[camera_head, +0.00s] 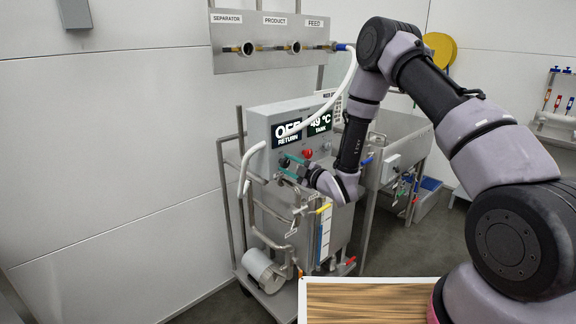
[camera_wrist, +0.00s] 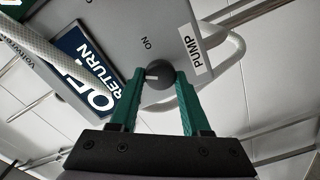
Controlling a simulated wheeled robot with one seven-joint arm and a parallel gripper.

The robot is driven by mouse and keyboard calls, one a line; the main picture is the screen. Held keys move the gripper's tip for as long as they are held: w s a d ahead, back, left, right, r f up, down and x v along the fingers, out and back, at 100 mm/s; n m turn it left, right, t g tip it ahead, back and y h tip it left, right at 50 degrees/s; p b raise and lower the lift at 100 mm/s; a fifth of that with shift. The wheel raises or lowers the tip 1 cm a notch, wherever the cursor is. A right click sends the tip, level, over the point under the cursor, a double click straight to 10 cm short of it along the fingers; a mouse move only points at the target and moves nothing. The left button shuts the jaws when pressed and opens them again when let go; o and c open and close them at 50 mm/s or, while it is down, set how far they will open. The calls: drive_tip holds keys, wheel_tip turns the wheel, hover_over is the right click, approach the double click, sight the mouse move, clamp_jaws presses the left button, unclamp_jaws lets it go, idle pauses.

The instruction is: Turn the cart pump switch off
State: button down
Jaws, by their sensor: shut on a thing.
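The pump switch is a dark round knob (camera_wrist: 160,80) with a white mark on the cart's grey control box (camera_head: 262,128). In the wrist view it sits between the two green fingers of my gripper (camera_wrist: 160,92), which is shut on it. The white mark points left in that view. The word ON stands above the knob and a PUMP label (camera_wrist: 195,55) is to its right. In the head view my gripper (camera_head: 291,168) is at the lower part of the box front, and the knob is hard to make out there.
The box displays (camera_head: 286,132) read OFF, RETURN and 49 °C, TANK, partly crossed by a white hose (camera_head: 254,160). A red knob (camera_head: 307,154) is close to my gripper. Pipes and the cart frame (camera_head: 226,210) surround the lower part. A sink (camera_head: 408,130) stands to the right.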

drive_tip(key=n, duration=0.6)
drive_tip(key=shift+f, duration=0.15)
drive_tip(key=shift+n, duration=0.3)
drive_tip(key=shift+c, duration=2)
unclamp_jaws()
drive_tip(key=shift+s+d, duration=0.1)
drive_tip(key=shift+s, duration=0.05)
drive_tip(key=v, duration=1)
drive_tip(key=shift+s+d, duration=0.2)
